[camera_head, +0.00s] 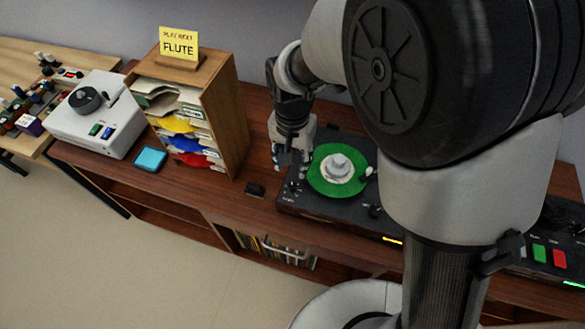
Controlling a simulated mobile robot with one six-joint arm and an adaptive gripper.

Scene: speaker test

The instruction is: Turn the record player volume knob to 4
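The black record player (315,203) stands on the wooden cabinet, with a green record (324,181) and a pale round piece at its centre. Small dark knobs show along its front edge, one of them (375,211) near the right; labels and settings are too small to read, and I cannot tell which is the volume knob. My gripper (289,170) points down over the left part of the player, beside the record. Its fingertips are near the player's left controls; contact and finger opening are unclear. My arm hides the player's right part.
A wooden paper sorter (224,115) with a yellow "FLUTE" card (179,45) stands left of the player. Further left are a blue pad (150,159) and a white device (97,113). A box with green and red buttons (559,258) is at right.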

